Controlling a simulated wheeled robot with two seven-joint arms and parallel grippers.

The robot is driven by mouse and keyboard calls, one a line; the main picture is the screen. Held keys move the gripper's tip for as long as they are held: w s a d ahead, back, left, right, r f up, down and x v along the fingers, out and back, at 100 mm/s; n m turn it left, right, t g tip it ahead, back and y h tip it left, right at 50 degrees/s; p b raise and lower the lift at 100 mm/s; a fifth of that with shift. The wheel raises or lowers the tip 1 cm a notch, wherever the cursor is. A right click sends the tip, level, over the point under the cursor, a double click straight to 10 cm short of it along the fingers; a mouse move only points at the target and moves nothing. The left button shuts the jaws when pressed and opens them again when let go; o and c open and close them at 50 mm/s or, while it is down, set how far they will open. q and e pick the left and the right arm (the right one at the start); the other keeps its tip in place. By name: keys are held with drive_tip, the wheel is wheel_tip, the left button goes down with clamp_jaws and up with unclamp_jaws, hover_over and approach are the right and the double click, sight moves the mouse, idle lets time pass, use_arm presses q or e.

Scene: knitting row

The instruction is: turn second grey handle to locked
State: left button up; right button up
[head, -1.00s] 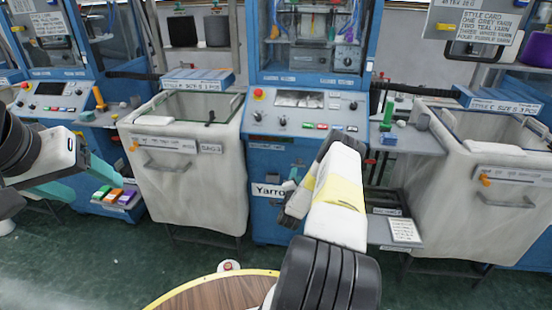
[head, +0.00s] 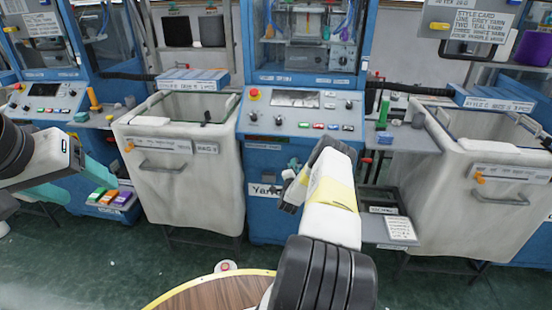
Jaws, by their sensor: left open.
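A grey bar handle (head: 161,168) is on the front of the left white bin, and a similar grey bar handle (head: 500,199) is on the right bin. A small grey-teal part (head: 294,163) shows on the blue front of the middle machine, partly behind my right wrist; I cannot tell if it is a turning handle. No locked marking is readable. My left gripper (head: 99,177), with teal fingers, is open and empty in front of the left machine, apart from the left bin.
The middle machine's sloped control panel (head: 300,116) has knobs and coloured buttons. A shelf (head: 404,138) with spools juts out to its right. Coloured blocks (head: 108,196) lie low at left. A round wooden top (head: 222,291) is at the bottom.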

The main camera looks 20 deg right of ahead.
clamp_jaws()
drive_tip(key=shift+n, duration=0.3)
drive_tip(key=n, duration=1.7)
drive_tip(key=shift+n, duration=0.3)
idle(0.4)
drive_tip(key=shift+o, duration=1.8)
unclamp_jaws()
